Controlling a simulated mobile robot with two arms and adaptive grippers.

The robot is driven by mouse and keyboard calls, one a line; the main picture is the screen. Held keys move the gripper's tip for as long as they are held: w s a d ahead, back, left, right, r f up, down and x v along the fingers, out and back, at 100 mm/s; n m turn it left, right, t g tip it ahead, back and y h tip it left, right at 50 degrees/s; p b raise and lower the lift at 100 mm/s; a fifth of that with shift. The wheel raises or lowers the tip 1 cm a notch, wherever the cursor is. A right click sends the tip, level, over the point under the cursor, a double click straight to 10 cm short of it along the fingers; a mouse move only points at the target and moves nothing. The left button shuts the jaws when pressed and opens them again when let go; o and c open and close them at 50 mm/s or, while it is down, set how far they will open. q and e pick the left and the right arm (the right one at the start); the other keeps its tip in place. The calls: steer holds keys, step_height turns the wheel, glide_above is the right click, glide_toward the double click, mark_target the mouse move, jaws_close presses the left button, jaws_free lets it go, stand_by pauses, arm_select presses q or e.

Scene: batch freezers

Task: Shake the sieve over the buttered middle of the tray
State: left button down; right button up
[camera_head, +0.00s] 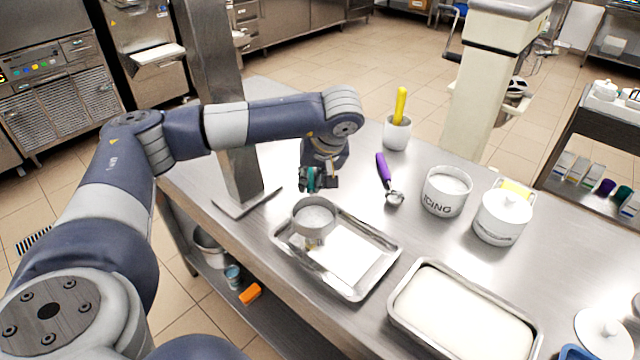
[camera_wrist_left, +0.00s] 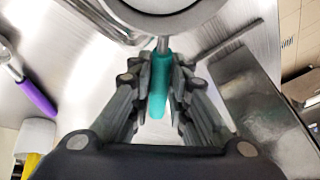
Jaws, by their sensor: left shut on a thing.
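My left gripper (camera_head: 318,180) is shut on the teal handle of the sieve (camera_head: 314,216). In the left wrist view the teal handle (camera_wrist_left: 159,85) lies between the fingers, with the round rim (camera_wrist_left: 165,22) ahead, cut off by the top edge. The sieve is a round metal cup with white powder inside. It is held above the far left part of the metal tray (camera_head: 372,286). The tray has a pale, whitish middle; whether it is butter or powder I cannot tell. The sieve hides the tray's far left part. My right gripper is not in view.
A second tray (camera_head: 396,318) filled with white stands to the right. Behind are a purple-handled scoop (camera_head: 384,172), an icing pot (camera_head: 446,192), a lidded white pot (camera_head: 502,218) and a white cup (camera_head: 397,134) with a yellow handle. A metal post (camera_head: 222,110) stands left of the gripper.

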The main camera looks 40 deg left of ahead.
arm_select(q)
steer(key=shift+a, duration=0.85)
steer(key=shift+p, duration=1.35)
stand_by(1.8)
